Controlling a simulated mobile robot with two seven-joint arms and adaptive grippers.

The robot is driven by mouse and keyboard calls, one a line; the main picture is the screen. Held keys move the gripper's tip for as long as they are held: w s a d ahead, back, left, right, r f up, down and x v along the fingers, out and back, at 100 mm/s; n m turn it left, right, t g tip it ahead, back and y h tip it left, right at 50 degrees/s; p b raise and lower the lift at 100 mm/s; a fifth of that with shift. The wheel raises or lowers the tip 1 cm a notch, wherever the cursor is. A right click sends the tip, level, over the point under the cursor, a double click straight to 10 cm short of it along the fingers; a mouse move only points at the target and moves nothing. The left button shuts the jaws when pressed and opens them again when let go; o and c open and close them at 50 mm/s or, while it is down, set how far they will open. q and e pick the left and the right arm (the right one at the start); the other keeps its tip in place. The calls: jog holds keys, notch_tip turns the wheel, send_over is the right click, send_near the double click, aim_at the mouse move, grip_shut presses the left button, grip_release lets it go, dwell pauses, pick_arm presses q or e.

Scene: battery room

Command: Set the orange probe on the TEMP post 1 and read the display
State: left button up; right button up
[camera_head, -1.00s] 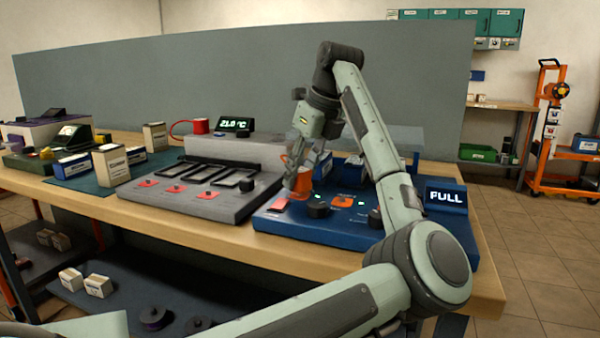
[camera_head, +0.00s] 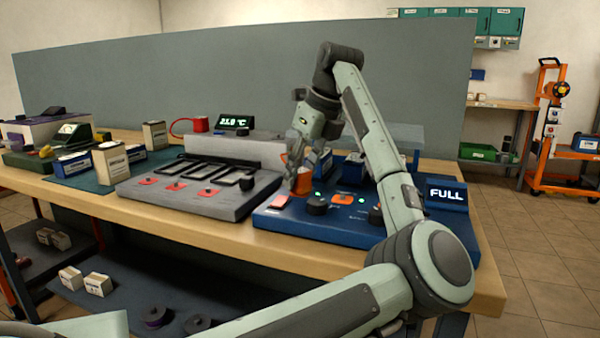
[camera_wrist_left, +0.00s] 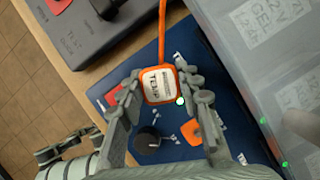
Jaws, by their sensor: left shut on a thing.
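My left gripper (camera_head: 301,186) reaches down over the left part of the blue console (camera_head: 270,221). In the left wrist view, its fingers (camera_wrist_left: 160,88) are shut on an orange block with a white label (camera_wrist_left: 158,86), which seems to be the orange probe. An orange cable (camera_wrist_left: 162,35) runs up from it. I cannot make out TEMP post 1. My right gripper is not in view.
A black knob (camera_head: 317,205) and an orange pad (camera_head: 343,200) lie close to the fingers. A display reading FULL (camera_head: 446,196) stands at the console's right. A grey slotted unit (camera_head: 200,202) is to the left. My forearm crosses the console's right side.

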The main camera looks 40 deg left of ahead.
pick_arm(q)
jog(key=shift+f, duration=0.4)
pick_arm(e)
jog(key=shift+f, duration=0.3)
pick_arm(q)
jog(key=o, duration=0.9)
jog(key=shift+r, duration=0.15)
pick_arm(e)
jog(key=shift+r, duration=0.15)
